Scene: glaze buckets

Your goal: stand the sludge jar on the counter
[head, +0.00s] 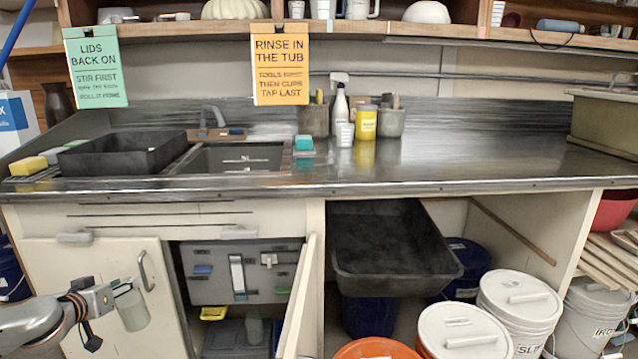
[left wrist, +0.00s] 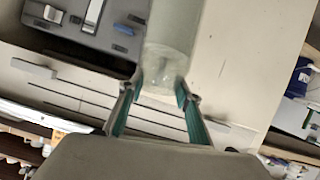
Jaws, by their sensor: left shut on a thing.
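The sludge jar (head: 132,306), a pale grey-green translucent cylinder, is at the lower left of the head view, in front of the cabinet door and below the counter's level. My left gripper (head: 112,295) is shut on it. In the left wrist view the jar (left wrist: 170,40) stands out between the two green-padded fingers of the gripper (left wrist: 160,90), which hold it near one end. The steel counter (head: 480,165) runs across the head view, with a wide bare stretch on its right half. My right gripper is not in view.
A black tub (head: 125,152) and a sink (head: 235,158) take up the counter's left part. A yellow can (head: 365,122), a spray bottle (head: 341,104) and pots stand at the back middle. Two signs (head: 281,70) hang above. An open cabinet door (head: 301,305) and a dark trough (head: 390,250) stick out below.

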